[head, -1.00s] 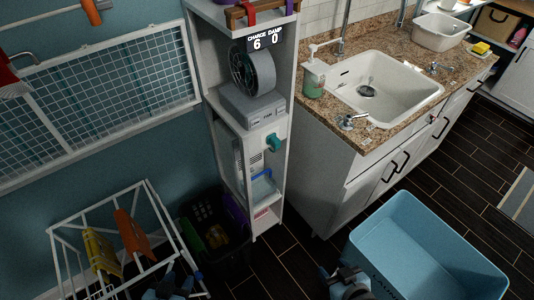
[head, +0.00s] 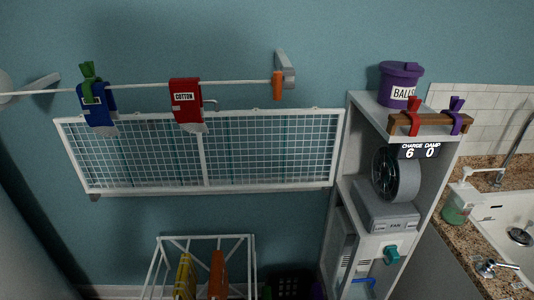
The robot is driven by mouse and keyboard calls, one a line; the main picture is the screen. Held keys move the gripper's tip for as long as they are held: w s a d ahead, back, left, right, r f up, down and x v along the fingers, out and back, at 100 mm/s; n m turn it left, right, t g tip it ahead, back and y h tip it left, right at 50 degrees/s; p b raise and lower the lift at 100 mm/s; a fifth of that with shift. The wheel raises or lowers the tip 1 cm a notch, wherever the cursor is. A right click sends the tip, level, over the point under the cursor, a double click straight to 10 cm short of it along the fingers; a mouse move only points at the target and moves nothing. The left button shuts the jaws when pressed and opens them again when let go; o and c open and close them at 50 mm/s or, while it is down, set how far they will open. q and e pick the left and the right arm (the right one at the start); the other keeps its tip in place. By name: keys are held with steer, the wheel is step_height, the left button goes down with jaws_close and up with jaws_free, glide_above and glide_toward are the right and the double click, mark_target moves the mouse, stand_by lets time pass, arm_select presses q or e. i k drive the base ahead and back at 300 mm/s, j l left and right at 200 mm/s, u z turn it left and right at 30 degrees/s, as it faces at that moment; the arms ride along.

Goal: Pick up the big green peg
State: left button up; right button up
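A green peg (head: 89,80) sits on the white rail (head: 145,86) at the upper left, at the top of a blue hanging cloth (head: 95,104) with a white label. It appears to clip the cloth to the rail. It is the only green peg I can make out. Neither of my grippers is in the head view now.
A red cloth labelled COTTON (head: 186,100) and an orange peg (head: 278,86) are on the same rail. A wall grid rack (head: 200,152) is below. Red (head: 413,117) and purple (head: 454,116) pegs sit on a wooden bar on the shelf unit (head: 432,180). A white drying frame (head: 205,240) stands below.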

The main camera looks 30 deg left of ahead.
mark_target(88, 69)
steer(key=u, duration=1.8)
